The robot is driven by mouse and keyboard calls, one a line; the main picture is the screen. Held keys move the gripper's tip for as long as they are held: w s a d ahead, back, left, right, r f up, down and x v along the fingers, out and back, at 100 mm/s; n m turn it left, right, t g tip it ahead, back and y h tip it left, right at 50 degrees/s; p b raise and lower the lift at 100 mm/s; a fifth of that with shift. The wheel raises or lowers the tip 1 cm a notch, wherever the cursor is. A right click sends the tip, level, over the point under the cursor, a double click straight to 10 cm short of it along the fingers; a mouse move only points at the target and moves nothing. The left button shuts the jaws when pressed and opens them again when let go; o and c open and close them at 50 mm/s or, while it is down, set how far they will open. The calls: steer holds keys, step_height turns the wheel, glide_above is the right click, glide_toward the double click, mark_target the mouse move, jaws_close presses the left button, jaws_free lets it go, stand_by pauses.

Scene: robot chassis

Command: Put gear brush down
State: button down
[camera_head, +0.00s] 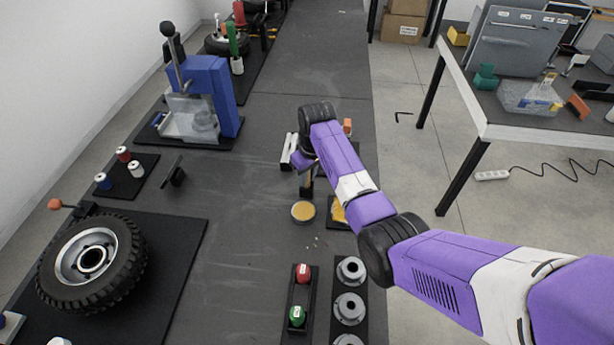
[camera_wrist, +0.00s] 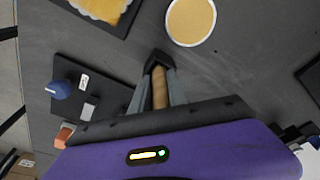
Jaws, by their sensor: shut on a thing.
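The gear brush shows in the wrist view as a wooden handle (camera_wrist: 159,90) between my two grey fingers. In the head view my gripper (camera_head: 306,174) hangs over the dark bench, just behind a round dish of tan-yellow stuff (camera_head: 303,211). The dish also shows in the wrist view (camera_wrist: 190,20), ahead and to the right of the fingertips, apart from them.
A black tray with a yellow pad (camera_head: 339,211) stands right of the dish. A tire (camera_head: 92,262) and a blue press (camera_head: 212,95) stand left. The bench left of the dish is mostly clear.

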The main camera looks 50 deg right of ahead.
steer(key=c, duration=1.3)
jaws_free()
steer(key=shift+f, duration=0.1)
steer(key=r, duration=0.4)
steer(key=s+r, duration=0.1)
steer(key=r, duration=0.7)
steer(key=shift+s+a+r+b, duration=0.1)
steer(key=shift+s+b, duration=0.25)
steer(key=shift+s, duration=0.05)
steer(key=shift+w, duration=0.1)
